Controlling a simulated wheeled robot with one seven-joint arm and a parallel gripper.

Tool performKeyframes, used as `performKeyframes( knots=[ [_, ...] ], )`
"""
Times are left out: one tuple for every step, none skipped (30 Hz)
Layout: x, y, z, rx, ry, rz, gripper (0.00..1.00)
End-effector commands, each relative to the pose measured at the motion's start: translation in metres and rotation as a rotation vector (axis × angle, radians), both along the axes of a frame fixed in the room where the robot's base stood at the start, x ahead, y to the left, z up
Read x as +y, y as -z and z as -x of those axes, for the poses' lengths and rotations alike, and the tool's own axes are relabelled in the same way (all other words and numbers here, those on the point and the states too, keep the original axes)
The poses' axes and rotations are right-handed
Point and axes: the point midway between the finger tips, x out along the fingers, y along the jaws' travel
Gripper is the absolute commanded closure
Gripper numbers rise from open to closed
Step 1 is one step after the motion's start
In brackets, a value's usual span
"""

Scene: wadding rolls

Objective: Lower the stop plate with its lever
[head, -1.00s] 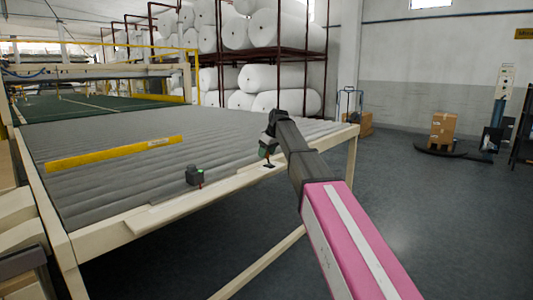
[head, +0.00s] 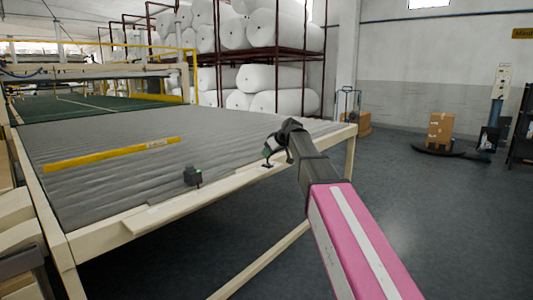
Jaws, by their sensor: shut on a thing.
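The stop plate, a long yellow bar (head: 112,154), lies across the grey roller table (head: 100,195) on its left half. I cannot tell whether it stands raised or flush. The lever (head: 267,155) is a small dark piece with a greenish part on the table's pale front rail, toward the right. My gripper (head: 275,149) is at the lever, shut on it. My dark wrist and pink arm reach up to it from the lower right, and the wrist partly hides the lever and the fingers.
White wadding rolls (head: 270,77) fill a rack behind. A brown carton (head: 440,128) stands at the right. The floor (head: 440,200) right of the table is clear.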

Motion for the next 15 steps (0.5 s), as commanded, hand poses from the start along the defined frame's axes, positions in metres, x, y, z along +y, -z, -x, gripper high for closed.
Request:
performKeyframes(
  knots=[
    [-0.0034, 0.0014, 0.0048, -0.022, 0.002, -0.029, 0.96],
    [-0.0041, 0.0017, 0.0056, -0.034, 0.001, -0.046, 0.96],
    [-0.0053, 0.0021, 0.0064, -0.052, 0.001, -0.067, 0.96],
    [-0.0062, 0.0025, 0.0070, -0.064, 0.001, -0.084, 0.96],
    [-0.0071, 0.0029, 0.0075, -0.075, 0.001, -0.099, 0.96],
    [-0.0083, 0.0032, 0.0081, -0.090, 0.001, -0.117, 0.96],
    [-0.0091, 0.0034, 0.0085, -0.100, 0.001, -0.131, 0.96],
    [-0.0099, 0.0036, 0.0090, -0.111, 0.001, -0.143, 0.96],
    [-0.0108, 0.0035, 0.0094, -0.123, 0.002, -0.159, 0.96],
    [-0.0112, 0.0036, 0.0098, -0.131, 0.001, -0.169, 0.96],
    [-0.0116, 0.0037, 0.0101, -0.139, 0.001, -0.179, 0.96],
    [-0.0121, 0.0040, 0.0103, -0.148, 0.001, -0.190, 0.96],
    [-0.0124, 0.0040, 0.0105, -0.154, 0.001, -0.198, 0.96],
    [-0.0127, 0.0044, 0.0107, -0.159, 0.001, -0.205, 0.96],
    [-0.0129, 0.0046, 0.0110, -0.165, -0.001, -0.212, 0.96]
  ],
)
